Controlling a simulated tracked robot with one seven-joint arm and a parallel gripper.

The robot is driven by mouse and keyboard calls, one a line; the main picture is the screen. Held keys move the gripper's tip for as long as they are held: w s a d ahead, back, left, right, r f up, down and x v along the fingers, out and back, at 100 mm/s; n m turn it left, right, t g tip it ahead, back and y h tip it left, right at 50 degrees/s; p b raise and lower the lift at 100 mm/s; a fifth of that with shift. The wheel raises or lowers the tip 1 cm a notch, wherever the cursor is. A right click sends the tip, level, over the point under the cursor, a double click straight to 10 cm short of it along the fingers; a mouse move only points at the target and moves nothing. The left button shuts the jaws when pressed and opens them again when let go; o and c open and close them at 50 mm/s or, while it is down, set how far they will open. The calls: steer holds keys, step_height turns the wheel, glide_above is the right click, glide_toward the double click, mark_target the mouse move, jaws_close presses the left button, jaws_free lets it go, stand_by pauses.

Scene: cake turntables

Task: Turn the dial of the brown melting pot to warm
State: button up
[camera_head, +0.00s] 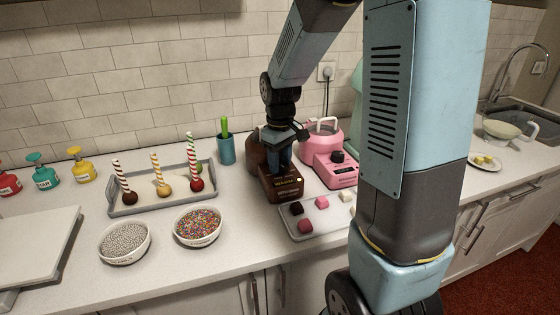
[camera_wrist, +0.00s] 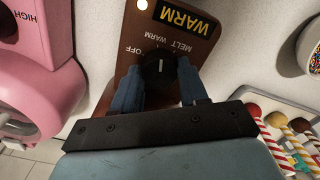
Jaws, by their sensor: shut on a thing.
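The brown melting pot (camera_head: 284,190) stands on the counter, partly hidden behind my gripper (camera_head: 281,168). In the wrist view its brown front panel (camera_wrist: 205,50) shows upside down, with OFF, WARM and MELT marked around a black dial (camera_wrist: 160,68). My gripper (camera_wrist: 161,84) is shut on the dial, one blue finger on each side. A pale line on the dial appears to point at the middle mark, WARM. A display (camera_wrist: 186,16) on the panel reads WARM in yellow, and a small white light (camera_wrist: 141,5) glows beside it.
A pink melting pot (camera_head: 331,160) stands close on the right. A tray of small cubes (camera_head: 320,222) lies in front. To the left are a blue cup (camera_head: 226,150), a tray of striped sticks (camera_head: 157,196) and two sprinkle bowls (camera_head: 198,228) (camera_head: 125,243).

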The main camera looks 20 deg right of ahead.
steer(key=shift+n, duration=0.9)
steer(key=o, duration=1.1)
steer(key=shift+c, duration=0.2)
step_height(320, 180, up, 14)
steer(key=shift+f, duration=0.15)
steer(key=s+d+r+m+t, duration=0.1)
steer(key=s+m, duration=0.3)
steer(key=s, duration=0.6)
steer(key=s+r+m+t, duration=0.3)
steer(key=s+t, duration=0.1)
steer(key=s, duration=0.6)
steer(key=shift+d+m+t, duration=0.3)
steer(key=shift+d+m, duration=0.1)
